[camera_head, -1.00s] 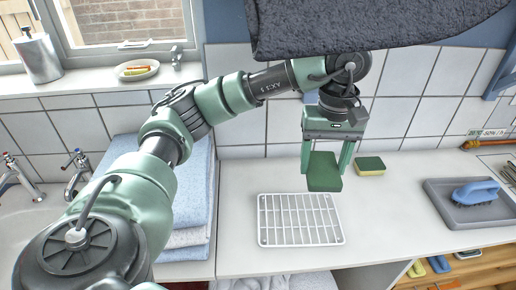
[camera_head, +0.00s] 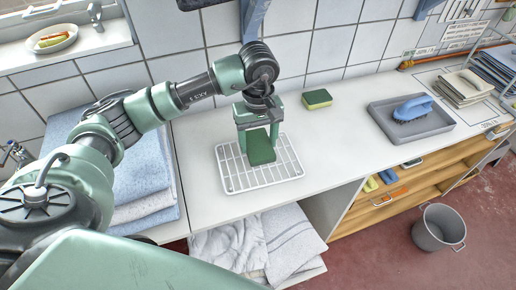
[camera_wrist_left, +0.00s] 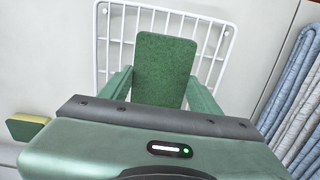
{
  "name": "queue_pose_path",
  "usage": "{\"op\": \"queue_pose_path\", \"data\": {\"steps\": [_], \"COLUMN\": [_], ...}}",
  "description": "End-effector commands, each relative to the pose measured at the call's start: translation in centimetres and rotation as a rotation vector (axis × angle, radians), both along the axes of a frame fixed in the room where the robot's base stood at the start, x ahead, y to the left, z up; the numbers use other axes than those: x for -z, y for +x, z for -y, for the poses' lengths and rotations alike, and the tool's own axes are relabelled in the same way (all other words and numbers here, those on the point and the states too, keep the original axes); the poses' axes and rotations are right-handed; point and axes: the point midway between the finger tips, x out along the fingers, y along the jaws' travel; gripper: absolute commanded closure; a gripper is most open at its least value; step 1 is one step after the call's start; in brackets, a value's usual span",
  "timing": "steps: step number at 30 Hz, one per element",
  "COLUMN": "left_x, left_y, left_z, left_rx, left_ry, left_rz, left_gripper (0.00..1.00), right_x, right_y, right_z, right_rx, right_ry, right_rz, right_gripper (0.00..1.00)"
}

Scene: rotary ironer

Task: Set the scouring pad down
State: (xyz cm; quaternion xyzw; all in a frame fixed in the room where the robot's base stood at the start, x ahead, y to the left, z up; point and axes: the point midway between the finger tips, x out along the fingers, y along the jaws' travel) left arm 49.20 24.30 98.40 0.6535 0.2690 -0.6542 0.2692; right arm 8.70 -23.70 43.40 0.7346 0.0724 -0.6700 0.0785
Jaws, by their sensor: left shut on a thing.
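The scouring pad (camera_head: 262,150) is a dark green rectangular pad. My left gripper (camera_head: 259,140) is shut on it and holds it over the white wire rack (camera_head: 232,181) on the counter. In the left wrist view the pad (camera_wrist_left: 165,68) sits between the two fingers, with the wire rack (camera_wrist_left: 228,50) behind it. I cannot tell whether the pad touches the rack. My right gripper is not in view.
A green and yellow sponge (camera_head: 317,98) lies behind the rack. A grey tray (camera_head: 440,122) with a blue brush (camera_head: 412,108) is to the right. Folded blue towels (camera_head: 140,180) are at left. The counter (camera_head: 340,135) between rack and tray is clear.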

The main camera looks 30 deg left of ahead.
Motion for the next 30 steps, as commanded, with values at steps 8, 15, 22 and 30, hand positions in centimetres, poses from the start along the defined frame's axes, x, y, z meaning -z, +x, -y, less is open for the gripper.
{"op": "queue_pose_path", "data": {"steps": [8,15,22,30], "left_x": [2.7,4.7,4.9,4.9], "left_y": [-0.1,0.0,0.0,0.0], "left_z": [0.1,0.0,0.0,0.0], "left_rx": [0.001,0.002,0.002,0.001], "left_ry": [0.001,0.000,0.000,0.001], "left_rz": [-0.005,0.001,0.001,0.001], "left_gripper": [0.70,0.70,0.70,0.16], "right_x": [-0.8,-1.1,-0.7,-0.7], "right_y": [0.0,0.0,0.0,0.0], "right_z": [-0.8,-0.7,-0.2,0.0], "right_rx": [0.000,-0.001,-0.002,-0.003], "right_ry": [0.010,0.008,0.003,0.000], "right_rz": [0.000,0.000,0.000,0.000], "right_gripper": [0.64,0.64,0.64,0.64]}}
